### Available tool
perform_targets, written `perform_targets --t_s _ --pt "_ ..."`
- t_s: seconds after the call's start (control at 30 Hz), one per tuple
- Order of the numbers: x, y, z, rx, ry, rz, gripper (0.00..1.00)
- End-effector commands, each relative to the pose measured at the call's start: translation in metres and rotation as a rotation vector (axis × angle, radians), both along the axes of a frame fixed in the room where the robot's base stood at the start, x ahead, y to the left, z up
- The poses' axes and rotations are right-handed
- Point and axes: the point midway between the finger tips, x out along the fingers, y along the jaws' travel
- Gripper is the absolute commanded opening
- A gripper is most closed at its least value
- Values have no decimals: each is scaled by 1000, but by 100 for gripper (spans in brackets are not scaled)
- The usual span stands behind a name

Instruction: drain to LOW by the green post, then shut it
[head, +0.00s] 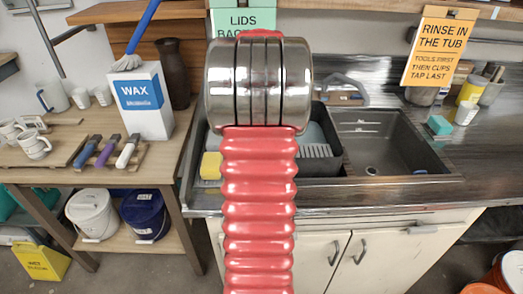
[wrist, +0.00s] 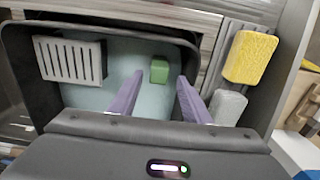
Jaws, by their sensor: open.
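My gripper (wrist: 161,78) shows in the wrist view as two purple fingers, spread apart. They point into a dark tub (wrist: 190,42) holding pale blue-green water (wrist: 122,62). A small green block (wrist: 159,70) shows between the fingertips with a gap on each side; I cannot tell whether it is the green post's top. A grey slotted piece (wrist: 72,60) is at the tub's left. In the head view the tub (head: 325,170) is partly hidden behind my arm. No LOW mark is readable, and I cannot make out a valve.
A yellow sponge (wrist: 250,57) and a grey lump (wrist: 227,107) lie right of the tub in the wrist view. The grey sink basin (head: 395,150) looks empty, with a drain. An orange rinse sign (head: 438,47) hangs above. A wooden bench (head: 60,170) stands left.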

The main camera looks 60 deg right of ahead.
Motion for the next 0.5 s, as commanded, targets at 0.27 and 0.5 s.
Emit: perform_targets --t_s 0.27,0.5 --pt "1 0 45 -2 -1 0 44" --pt "1 1 58 2 0 0 44"
